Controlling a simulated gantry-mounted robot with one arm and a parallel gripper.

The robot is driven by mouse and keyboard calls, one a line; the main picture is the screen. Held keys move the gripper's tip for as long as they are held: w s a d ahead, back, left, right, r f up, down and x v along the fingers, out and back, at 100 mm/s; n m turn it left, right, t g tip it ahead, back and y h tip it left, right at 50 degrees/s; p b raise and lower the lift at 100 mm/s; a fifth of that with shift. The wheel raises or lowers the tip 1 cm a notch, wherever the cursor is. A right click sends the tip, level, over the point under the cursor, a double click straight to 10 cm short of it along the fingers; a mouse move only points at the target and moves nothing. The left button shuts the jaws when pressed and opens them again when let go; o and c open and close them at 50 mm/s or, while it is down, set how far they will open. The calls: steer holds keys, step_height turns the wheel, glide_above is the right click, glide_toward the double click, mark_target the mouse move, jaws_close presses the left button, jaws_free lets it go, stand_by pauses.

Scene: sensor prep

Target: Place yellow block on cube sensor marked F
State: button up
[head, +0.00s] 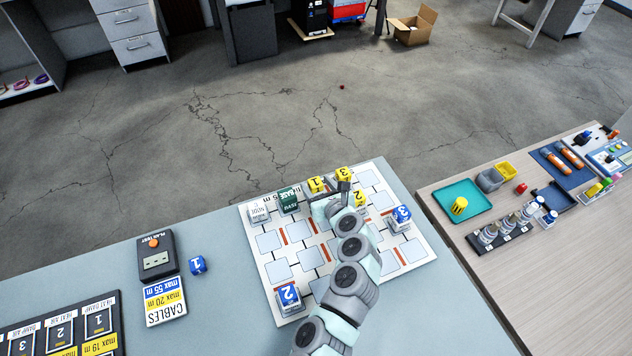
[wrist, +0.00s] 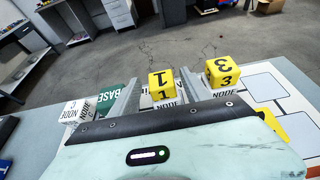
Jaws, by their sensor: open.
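Yellow block 1 (head: 316,184) sits on a white cube marked NODE; it also shows in the wrist view (wrist: 161,86). Yellow block 3 (head: 343,173) sits on another NODE cube to its right, also in the wrist view (wrist: 223,71). Yellow block 2 (head: 359,198) is nearer, partly hidden by my arm. My gripper (head: 335,193) is open over the far edge of the board. In the wrist view, block 1 appears between its fingers, without visible contact. The NODE cubes' letters under blocks 1 and 3 are hidden, so I cannot tell which is F.
The white board (head: 281,272) also holds a NODE C cube (head: 258,211), a green BASE cube (head: 288,201), blue block 2 (head: 288,297) and blue block 3 (head: 401,216). Blue block 1 (head: 197,265) is on the table. A side table (head: 503,305) stands at right.

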steer(key=p+v, duration=0.1)
steer(key=v, duration=0.9)
steer(key=shift+d, duration=0.1)
